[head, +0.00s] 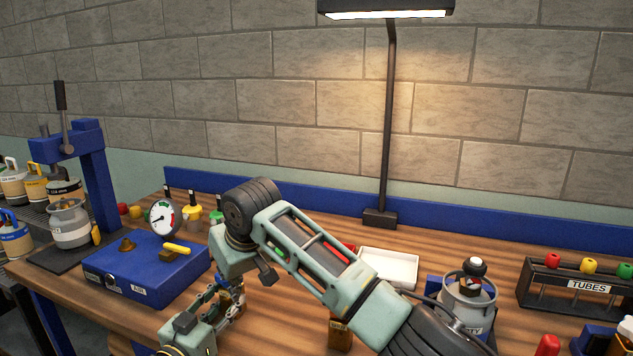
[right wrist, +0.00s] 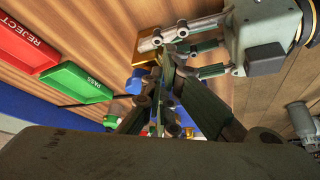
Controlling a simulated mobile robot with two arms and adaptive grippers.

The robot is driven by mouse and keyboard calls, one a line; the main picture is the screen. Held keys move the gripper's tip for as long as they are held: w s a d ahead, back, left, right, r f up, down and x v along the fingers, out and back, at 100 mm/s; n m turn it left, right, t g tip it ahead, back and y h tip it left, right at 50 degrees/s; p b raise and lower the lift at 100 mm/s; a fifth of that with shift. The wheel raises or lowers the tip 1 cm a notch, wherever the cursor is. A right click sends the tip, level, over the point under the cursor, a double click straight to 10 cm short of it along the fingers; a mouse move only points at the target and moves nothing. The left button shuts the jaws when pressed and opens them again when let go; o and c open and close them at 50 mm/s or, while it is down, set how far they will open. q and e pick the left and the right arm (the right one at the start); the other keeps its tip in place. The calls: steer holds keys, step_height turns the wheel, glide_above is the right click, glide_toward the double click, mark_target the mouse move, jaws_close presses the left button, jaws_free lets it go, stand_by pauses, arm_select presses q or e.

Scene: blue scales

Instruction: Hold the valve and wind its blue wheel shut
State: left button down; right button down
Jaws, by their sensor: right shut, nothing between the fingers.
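The brass valve (right wrist: 146,47) shows in the right wrist view, partly covered by my left gripper's fingers. Its blue wheel (right wrist: 135,83) shows as a small blue patch just beside my right fingertips. My left gripper (right wrist: 178,52) comes in from the right of that view and has its fingers closed around the brass body. In the head view my left gripper (head: 226,302) is low, left of centre. My right gripper (right wrist: 163,72) is shut with nothing between its fingers, close to the wheel; contact cannot be told. In the head view my right wrist hides much of the valve.
A blue case (head: 130,277) with a round gauge (head: 162,218) stands to the left. A white tray (head: 390,267) lies behind my right arm. A grey canister (head: 465,305) and a tube rack (head: 575,290) stand to the right. Green (right wrist: 75,82) and red (right wrist: 27,44) trays show in the wrist view.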

arm_select(q)
steer(key=shift+a, duration=0.15)
arm_select(e)
steer(key=shift+r, duration=2.9)
arm_select(q)
steer(key=c, duration=1.1)
jaws_free()
steer(key=shift+s, duration=0.1)
